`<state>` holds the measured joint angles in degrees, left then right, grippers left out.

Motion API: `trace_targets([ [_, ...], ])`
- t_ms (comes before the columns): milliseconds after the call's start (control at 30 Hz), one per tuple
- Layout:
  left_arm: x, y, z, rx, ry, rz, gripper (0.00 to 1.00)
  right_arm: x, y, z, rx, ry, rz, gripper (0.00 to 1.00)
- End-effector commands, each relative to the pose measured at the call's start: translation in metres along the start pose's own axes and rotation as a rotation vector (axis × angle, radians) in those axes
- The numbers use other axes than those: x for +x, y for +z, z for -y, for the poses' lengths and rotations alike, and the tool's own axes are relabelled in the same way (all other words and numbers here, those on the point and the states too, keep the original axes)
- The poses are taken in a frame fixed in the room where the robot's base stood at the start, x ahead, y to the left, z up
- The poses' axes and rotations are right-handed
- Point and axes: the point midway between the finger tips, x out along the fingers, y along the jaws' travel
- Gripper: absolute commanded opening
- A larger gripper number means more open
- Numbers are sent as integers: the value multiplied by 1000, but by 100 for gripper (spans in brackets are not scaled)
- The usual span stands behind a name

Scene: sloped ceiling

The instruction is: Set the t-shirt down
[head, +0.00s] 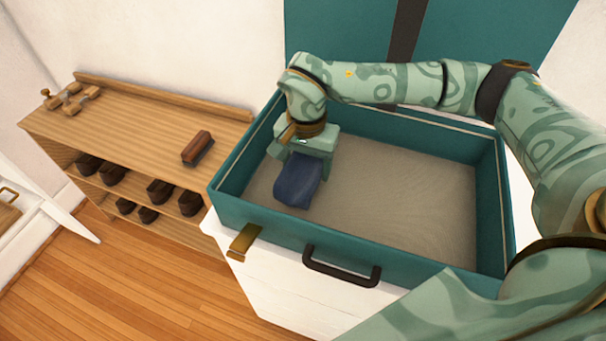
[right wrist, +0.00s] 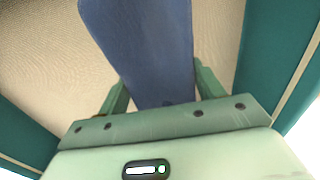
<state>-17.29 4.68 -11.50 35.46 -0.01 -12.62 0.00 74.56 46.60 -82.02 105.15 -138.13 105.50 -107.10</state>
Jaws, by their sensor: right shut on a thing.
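The t-shirt (head: 297,182) is a folded dark blue bundle inside the left part of an open teal suitcase (head: 262,222). My right gripper (head: 303,160) reaches down into the suitcase and is shut on the t-shirt. In the right wrist view the t-shirt (right wrist: 145,45) extends out from between the two green fingers, over the beige lining. I cannot tell whether its underside touches the suitcase floor. My left gripper is not in view.
The suitcase lies on a white chest (head: 285,290), its lid (head: 470,45) raised behind. The suitcase's beige floor (head: 405,190) is bare to the right. A wooden shoe bench (head: 140,125) with a brush (head: 198,147) on top and several dark shoes below stands at left.

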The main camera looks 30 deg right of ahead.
Motion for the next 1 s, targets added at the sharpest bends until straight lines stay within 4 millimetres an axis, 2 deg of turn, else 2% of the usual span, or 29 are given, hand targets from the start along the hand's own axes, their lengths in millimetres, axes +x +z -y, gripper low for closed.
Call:
trace_targets([
  [167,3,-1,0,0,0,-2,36,9,-4,7,1,-1,0,41],
  [367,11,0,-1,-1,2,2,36,40,-4,8,0,1,3,41],
  [767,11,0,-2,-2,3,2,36,44,-5,8,0,0,0,41],
  [800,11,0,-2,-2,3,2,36,44,-4,8,0,0,0,78],
  [833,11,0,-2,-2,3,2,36,44,-4,8,0,0,0,86],
  [1000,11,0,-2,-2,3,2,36,44,-4,8,0,0,0,89],
])
